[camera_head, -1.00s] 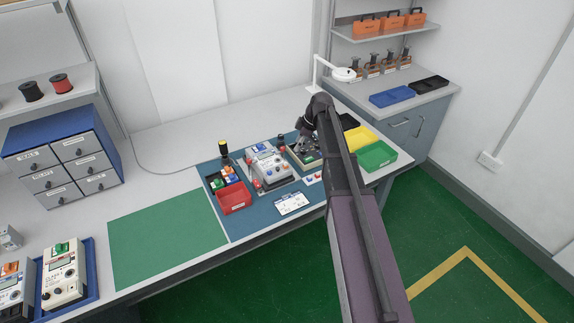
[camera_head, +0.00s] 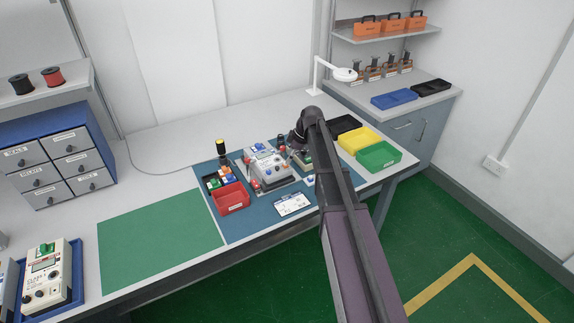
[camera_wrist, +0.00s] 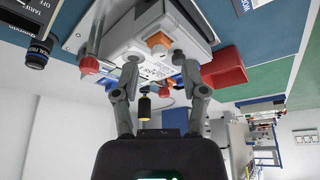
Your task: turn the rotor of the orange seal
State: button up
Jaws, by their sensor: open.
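The meter (camera_head: 268,170), a pale grey box, stands on the blue mat in the head view. In the wrist view its pale body (camera_wrist: 160,20) appears upside down at the top. A small orange piece, apparently the orange seal (camera_wrist: 158,40), shows on its near side, just beyond my fingertips. Its rotor cannot be made out separately. My gripper (camera_wrist: 155,62) is open, with a finger on either side of the line to the orange piece. I cannot tell whether they touch anything. In the head view my gripper (camera_head: 297,139) is small, beside the meter's right side.
A red bin (camera_head: 231,198) and a tray of coloured parts stand left of the meter. Yellow (camera_head: 357,140) and green (camera_head: 379,156) bins stand to the right. The green mat (camera_head: 160,240) is bare.

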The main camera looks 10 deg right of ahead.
jog(key=shift+b+x, duration=0.75)
jog(key=shift+x, duration=0.35)
grip_shut()
